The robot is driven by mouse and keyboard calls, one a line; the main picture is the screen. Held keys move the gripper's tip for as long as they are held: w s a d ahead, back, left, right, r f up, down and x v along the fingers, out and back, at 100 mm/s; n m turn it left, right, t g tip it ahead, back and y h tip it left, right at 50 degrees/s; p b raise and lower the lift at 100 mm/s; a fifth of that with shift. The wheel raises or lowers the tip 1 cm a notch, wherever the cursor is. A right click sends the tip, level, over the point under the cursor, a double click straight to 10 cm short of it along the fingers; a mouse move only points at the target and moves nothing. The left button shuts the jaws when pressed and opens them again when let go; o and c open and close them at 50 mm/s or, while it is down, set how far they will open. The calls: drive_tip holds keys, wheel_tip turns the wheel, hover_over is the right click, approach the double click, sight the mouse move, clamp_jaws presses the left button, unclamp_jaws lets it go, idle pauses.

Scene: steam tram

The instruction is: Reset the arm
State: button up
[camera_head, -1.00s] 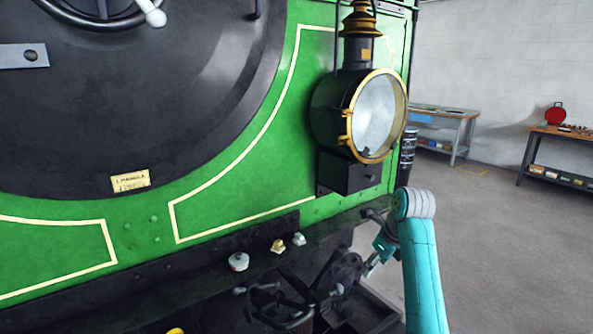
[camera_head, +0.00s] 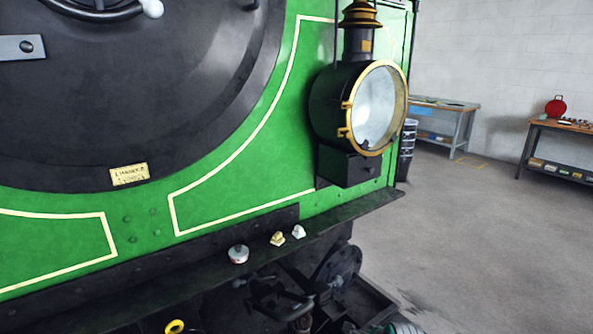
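Only a small part of my arm shows, a grey ridged joint with a bit of teal at the bottom edge, right of centre. My gripper is not in view, so its fingers and anything in them are hidden. The green and black front of the steam tram (camera_head: 240,175) fills the left and middle of the view.
A round brass-rimmed headlamp (camera_head: 378,108) is mounted on the tram's right side. On the ledge below sit a round white-topped piece (camera_head: 238,254), a brass piece (camera_head: 277,239) and a pale piece (camera_head: 299,231). Workbenches (camera_head: 450,120) stand behind. The floor (camera_head: 490,250) at right is clear.

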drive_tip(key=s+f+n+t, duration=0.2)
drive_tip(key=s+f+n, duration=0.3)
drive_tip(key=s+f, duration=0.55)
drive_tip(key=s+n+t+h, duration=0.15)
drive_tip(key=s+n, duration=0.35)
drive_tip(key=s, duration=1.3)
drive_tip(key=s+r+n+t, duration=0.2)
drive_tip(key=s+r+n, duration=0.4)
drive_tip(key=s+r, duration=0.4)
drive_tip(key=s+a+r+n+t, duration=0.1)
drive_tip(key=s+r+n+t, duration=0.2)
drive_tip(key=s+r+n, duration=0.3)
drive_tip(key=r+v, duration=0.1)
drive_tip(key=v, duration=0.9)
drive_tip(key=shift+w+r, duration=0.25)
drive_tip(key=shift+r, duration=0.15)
